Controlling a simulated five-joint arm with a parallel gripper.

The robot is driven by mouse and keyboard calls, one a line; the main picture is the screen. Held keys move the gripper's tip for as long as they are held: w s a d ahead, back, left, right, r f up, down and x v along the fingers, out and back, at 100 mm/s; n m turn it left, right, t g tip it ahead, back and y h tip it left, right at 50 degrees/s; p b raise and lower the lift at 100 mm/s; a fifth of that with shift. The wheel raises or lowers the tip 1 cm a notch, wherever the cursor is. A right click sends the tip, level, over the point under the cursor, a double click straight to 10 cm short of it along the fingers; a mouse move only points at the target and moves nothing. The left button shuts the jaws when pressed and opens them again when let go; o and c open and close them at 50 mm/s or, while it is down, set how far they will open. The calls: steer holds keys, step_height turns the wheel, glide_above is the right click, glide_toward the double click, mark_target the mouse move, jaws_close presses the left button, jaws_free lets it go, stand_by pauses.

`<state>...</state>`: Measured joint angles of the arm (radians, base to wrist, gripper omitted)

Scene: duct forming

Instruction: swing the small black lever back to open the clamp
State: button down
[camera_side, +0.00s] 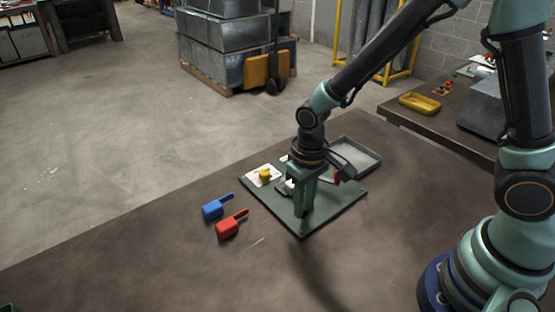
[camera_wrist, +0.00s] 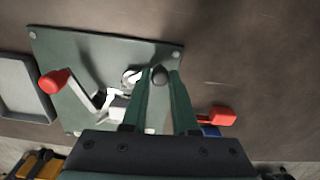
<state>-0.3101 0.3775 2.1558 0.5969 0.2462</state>
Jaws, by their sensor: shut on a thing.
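The small black lever (camera_wrist: 160,77) shows as a dark rounded knob between my fingertips in the wrist view. My gripper (camera_wrist: 161,84) is shut on it, with one green finger on each side. A pale round metal piece (camera_wrist: 131,77) and white linkage parts lie just left of the fingers. The clamp is partly hidden by my gripper. In the side view my gripper (camera_side: 303,205) points down over the dark green plate (camera_side: 321,212), and its fingers hide the lever. A red-tipped handle (camera_wrist: 54,81) on a bent metal arm stands at the left in the wrist view.
A yellow knob (camera_side: 265,174) sits on a white plate at the green plate's left corner. A grey tray (camera_side: 370,169) lies behind my gripper. A blue-handled tool (camera_side: 213,210) and a red-handled tool (camera_side: 230,228) lie left of the plate. The front tabletop is clear.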

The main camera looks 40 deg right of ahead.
steer(key=n, duration=0.1)
steer(key=s+d+n, duration=0.1)
steer(key=n, duration=0.1)
steer(key=d+n, duration=0.1)
steer(key=n, duration=0.1)
steer(key=shift+s, duration=0.3)
steer(key=n, duration=0.2)
steer(key=d+n, duration=0.1)
steer(key=shift+s+d+n, duration=0.1)
steer(key=shift+s+n, duration=0.1)
steer(key=shift+n, duration=0.2)
steer(key=shift+s+d+n+g, duration=0.15)
steer(key=shift+d+n, duration=0.15)
steer(key=shift+n, duration=0.45)
steer(key=shift+w+d+n+g, duration=0.15)
steer(key=shift+d+n, duration=0.15)
steer(key=shift+n, duration=0.45)
steer(key=shift+s+d, duration=0.1)
steer(key=c, duration=0.7)
jaws_free()
steer(key=shift+r, duration=0.1)
steer(key=r, duration=1.2)
steer(key=shift+w, duration=0.25)
